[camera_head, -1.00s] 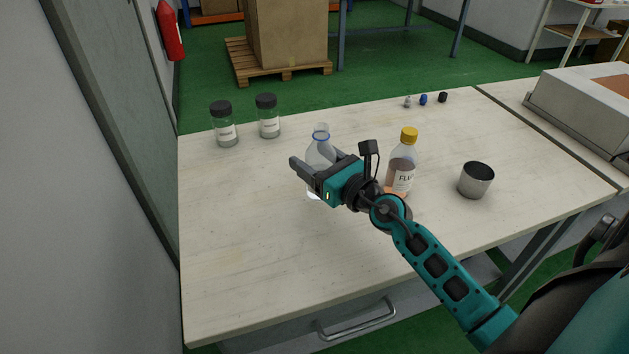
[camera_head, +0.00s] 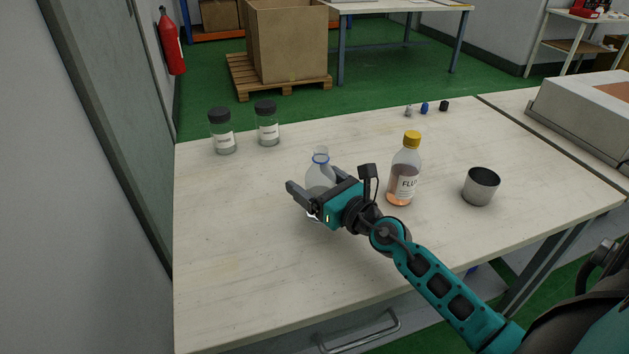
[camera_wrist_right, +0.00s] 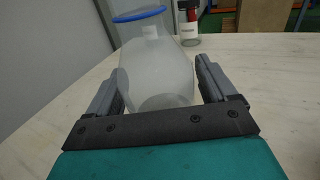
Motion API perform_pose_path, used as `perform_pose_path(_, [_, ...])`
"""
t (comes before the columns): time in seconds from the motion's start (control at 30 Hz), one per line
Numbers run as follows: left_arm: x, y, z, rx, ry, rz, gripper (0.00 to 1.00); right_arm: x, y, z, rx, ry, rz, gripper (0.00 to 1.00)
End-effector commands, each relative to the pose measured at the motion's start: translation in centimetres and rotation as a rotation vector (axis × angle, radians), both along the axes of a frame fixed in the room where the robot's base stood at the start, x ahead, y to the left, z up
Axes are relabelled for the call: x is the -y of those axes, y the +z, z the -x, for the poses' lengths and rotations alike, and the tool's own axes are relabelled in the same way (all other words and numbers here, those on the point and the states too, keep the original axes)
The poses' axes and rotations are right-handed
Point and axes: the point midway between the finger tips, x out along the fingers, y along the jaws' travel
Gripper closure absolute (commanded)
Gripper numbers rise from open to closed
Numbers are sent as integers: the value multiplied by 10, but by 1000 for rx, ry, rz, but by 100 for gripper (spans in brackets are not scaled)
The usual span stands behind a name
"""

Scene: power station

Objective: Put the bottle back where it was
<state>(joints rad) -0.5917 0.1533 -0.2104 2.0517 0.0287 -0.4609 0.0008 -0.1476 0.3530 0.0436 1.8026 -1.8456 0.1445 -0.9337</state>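A clear bottle with a blue ring at its neck (camera_head: 320,172) is upright at the middle of the table, partly hidden behind my right gripper (camera_head: 305,196). I cannot tell whether the bottle's base touches the table. My left gripper is not in view.
A yellow-capped bottle (camera_head: 403,180) and a metal cup (camera_head: 481,187) stand to the right on the table (camera_head: 240,270). Two black-capped jars (camera_head: 222,133) (camera_head: 267,127) stand at the back left. Several small objects (camera_head: 424,108) lie at the back edge. The front left is clear.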

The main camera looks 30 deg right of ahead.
Motion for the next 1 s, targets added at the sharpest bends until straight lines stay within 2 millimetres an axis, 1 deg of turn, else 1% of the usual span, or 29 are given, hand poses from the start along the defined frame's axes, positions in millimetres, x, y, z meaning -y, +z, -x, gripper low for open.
perform_pose_path(0.07, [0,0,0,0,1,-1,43,0,0,0,0,0,0,8])
perform_pose_path(0.27, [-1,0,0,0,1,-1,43,0,0,0,0,0,0,8])
perform_pose_path(0.4, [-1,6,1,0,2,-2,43,0,7,0,1,-1,1,8])
perform_pose_path(0.47, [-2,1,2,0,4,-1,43,1,2,8,-2,0,1,8])
perform_pose_path(0.57, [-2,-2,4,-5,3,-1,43,4,2,23,-4,0,3,8])
perform_pose_path(0.83, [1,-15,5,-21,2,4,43,11,0,72,-4,1,3,8])
perform_pose_path(1.0, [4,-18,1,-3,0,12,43,15,0,97,-2,1,2,8])
